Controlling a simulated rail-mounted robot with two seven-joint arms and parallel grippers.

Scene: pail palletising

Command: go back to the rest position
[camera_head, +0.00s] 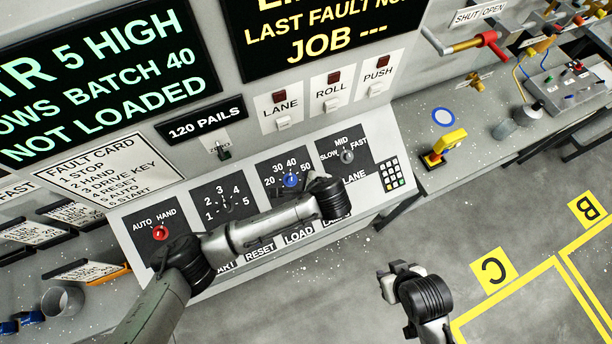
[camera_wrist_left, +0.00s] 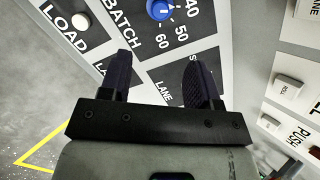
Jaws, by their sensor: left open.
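My left arm reaches in from the lower left over the sloping control panel (camera_head: 375,133). My left gripper (camera_wrist_left: 162,78) is open and empty in the wrist view, its two dark fingers apart above the panel face. The blue batch knob (camera_head: 290,180) is just beyond the wrist in the head view; in the wrist view the blue knob (camera_wrist_left: 158,9) lies ahead of the fingers, apart from them. The wrist hides the left fingertips in the head view. My right gripper (camera_head: 388,285) is over the floor at the lower right; its jaw opening is unclear.
The red auto/hand knob (camera_head: 160,232) and lane speed knob (camera_head: 347,157) are on the panel. A yellow device (camera_head: 446,146) stands on the bench to the right.

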